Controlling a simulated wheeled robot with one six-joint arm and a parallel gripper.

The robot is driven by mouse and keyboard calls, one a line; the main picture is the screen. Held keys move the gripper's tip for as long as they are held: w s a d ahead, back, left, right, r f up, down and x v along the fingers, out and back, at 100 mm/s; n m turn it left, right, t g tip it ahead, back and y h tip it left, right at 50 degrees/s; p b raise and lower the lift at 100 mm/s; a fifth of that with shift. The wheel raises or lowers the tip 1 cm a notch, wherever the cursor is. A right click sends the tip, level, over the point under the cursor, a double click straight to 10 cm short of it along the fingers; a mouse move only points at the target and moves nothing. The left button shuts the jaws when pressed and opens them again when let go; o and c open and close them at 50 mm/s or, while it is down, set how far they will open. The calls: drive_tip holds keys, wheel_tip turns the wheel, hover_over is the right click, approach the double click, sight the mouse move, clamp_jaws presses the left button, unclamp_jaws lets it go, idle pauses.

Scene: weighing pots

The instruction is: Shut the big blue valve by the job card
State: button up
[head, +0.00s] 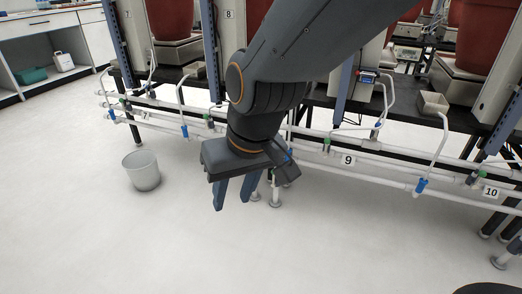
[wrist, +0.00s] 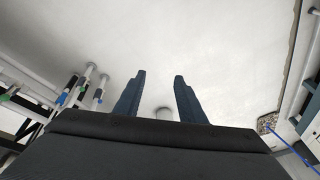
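Several blue valves show on the white pipes in the head view: one at left (head: 184,131), one at right below the pipe (head: 421,186), and a smaller one farther back (head: 375,125). I cannot make out a job card, so I cannot tell which valve is by it. My gripper (head: 233,204) points down in front of the pipes, its two fingers apart and nothing between them. It also shows open in the wrist view (wrist: 160,76), over bare floor. A blue part (wrist: 62,98) shows on a pipe at the left there. My arm hides part of the pipework behind it.
A white bucket (head: 142,171) stands on the floor at left. Number plates 9 (head: 347,160) and 10 (head: 491,192) hang on the pipes. Red pots (head: 172,20) stand on the black benches behind. The floor in front is mostly clear.

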drive_tip(key=w+a+f+m+t+y+b, duration=0.1)
drive_tip(key=w+a+f+t, duration=0.1)
drive_tip(key=w+f, duration=0.5)
drive_tip(key=w+a+f+t+b, duration=0.1)
drive_tip(key=w+a+f+t, duration=0.15)
drive_tip(key=w, duration=0.95)
drive_tip(key=w+a+f+m+t+y+b, duration=0.1)
drive_tip(key=w+a+f+t, duration=0.15)
drive_tip(key=w+f, duration=0.45)
drive_tip(key=w+d+f+m+t+b, duration=0.1)
drive_tip(key=w+d+f+t, duration=0.3)
drive_tip(key=w+f, duration=0.3)
drive_tip(key=w+d+f+t+b, duration=0.2)
drive_tip(key=w+d+f+t, duration=0.3)
drive_tip(key=f, duration=0.4)
drive_tip(key=b+x, duration=0.4)
drive_tip(key=x, duration=0.4)
drive_tip(key=shift+w+a+g, duration=0.25)
drive_tip(key=shift+w+g, duration=0.05)
clamp_jaws()
